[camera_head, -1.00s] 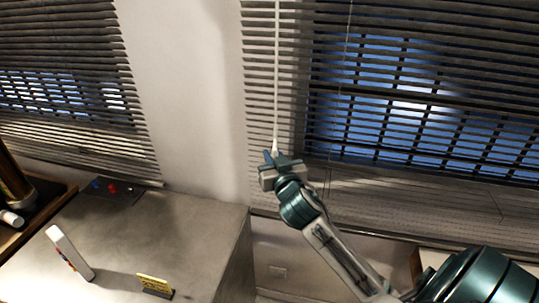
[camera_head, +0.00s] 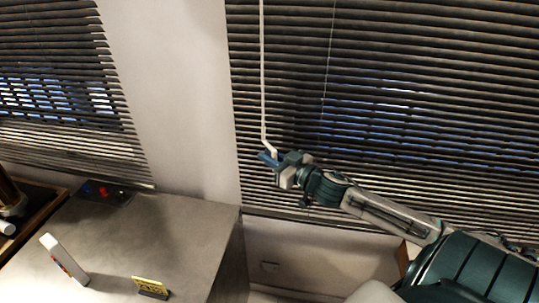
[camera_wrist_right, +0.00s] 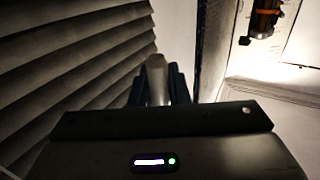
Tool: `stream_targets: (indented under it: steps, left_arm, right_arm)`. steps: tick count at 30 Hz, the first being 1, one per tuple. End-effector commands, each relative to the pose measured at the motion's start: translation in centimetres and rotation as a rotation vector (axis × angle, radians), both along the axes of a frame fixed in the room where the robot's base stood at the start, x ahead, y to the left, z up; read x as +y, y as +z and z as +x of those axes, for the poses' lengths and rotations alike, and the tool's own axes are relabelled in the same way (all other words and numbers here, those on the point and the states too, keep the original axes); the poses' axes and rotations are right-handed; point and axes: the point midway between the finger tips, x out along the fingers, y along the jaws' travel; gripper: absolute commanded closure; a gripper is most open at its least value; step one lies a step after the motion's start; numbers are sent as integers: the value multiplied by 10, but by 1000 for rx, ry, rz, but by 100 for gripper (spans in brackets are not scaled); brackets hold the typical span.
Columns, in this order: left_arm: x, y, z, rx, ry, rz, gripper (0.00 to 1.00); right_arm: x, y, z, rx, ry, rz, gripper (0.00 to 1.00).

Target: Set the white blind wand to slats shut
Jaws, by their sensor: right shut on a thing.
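The white blind wand (camera_head: 262,80) hangs at the left edge of the right-hand blind (camera_head: 400,70) in the head view. Its lower end is bent toward the right, into my right gripper (camera_head: 268,158). My right gripper is shut on the wand's lower end, which shows as a pale piece (camera_wrist_right: 156,78) between the fingers (camera_wrist_right: 158,92) in the right wrist view. The blind's slats are tilted to narrow gaps, with some dim blue showing through. My left gripper is not in view.
A second blind (camera_head: 55,70) hangs at the left. The wall (camera_head: 165,90) between the blinds is bare.

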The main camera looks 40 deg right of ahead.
Motion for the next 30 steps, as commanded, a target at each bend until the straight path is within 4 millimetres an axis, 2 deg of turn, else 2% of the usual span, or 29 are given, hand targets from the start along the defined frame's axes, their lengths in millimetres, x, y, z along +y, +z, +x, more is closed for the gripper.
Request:
stream_targets:
  steps: [13, 14, 17, 30]
  left_arm:
    - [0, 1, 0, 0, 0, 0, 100]
    - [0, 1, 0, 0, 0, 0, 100]
    - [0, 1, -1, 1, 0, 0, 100]
    - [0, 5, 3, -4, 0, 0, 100]
  right_arm:
    - [-1, 0, 0, -1, 9, -1, 100]
    - [-1, 0, 0, -1, 9, -1, 83]
    - [-1, 0, 0, -1, 9, -1, 63]
    - [-2, 1, 2, 0, 11, 0, 63]
